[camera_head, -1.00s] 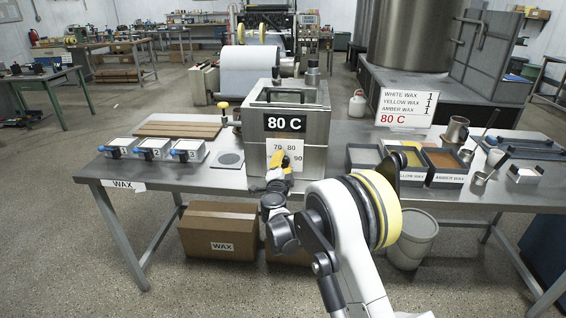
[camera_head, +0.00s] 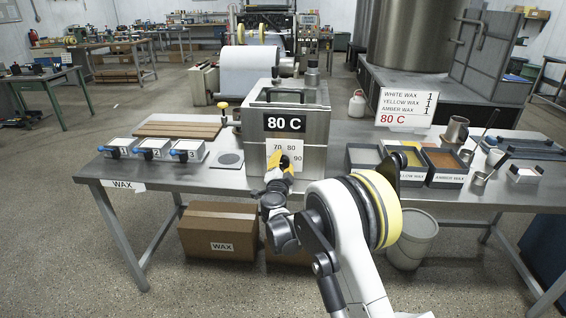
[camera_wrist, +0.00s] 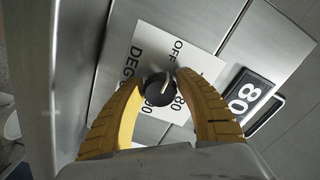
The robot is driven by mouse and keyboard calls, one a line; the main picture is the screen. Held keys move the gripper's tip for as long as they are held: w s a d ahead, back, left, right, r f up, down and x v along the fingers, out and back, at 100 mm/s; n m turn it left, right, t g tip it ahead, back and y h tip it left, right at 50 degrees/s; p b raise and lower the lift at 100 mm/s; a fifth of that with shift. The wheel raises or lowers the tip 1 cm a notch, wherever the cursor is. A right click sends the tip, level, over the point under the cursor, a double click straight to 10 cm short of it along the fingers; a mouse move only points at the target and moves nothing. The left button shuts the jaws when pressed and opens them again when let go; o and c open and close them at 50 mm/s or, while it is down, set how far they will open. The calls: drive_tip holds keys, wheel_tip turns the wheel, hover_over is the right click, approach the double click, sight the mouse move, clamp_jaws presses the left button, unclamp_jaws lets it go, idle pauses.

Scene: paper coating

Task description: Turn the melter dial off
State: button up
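The melter (camera_head: 312,130) is a steel box on the table with an "80 C" display on its front. Its dial (camera_wrist: 158,90) is a round black knob on a white plate marked OFF, 80 and other numbers. A pale pointer line on the knob lies roughly towards the OFF mark in the wrist view. My gripper (camera_wrist: 157,82) has yellow fingers, one on each side of the knob and close against it. The plate appears rolled in that view. In the head view, my gripper (camera_head: 283,160) covers the dial.
Wax trays (camera_head: 445,166) and metal cups stand right of the melter. A sign (camera_head: 407,106) stands behind them. Several small blue-handled boxes (camera_head: 152,149) and brown boards (camera_head: 178,130) lie to the left. The table's front edge (camera_head: 215,191) runs below my gripper.

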drive_tip(key=shift+o, duration=1.2)
drive_tip(key=s, duration=1.2)
drive_tip(key=shift+a, duration=0.2)
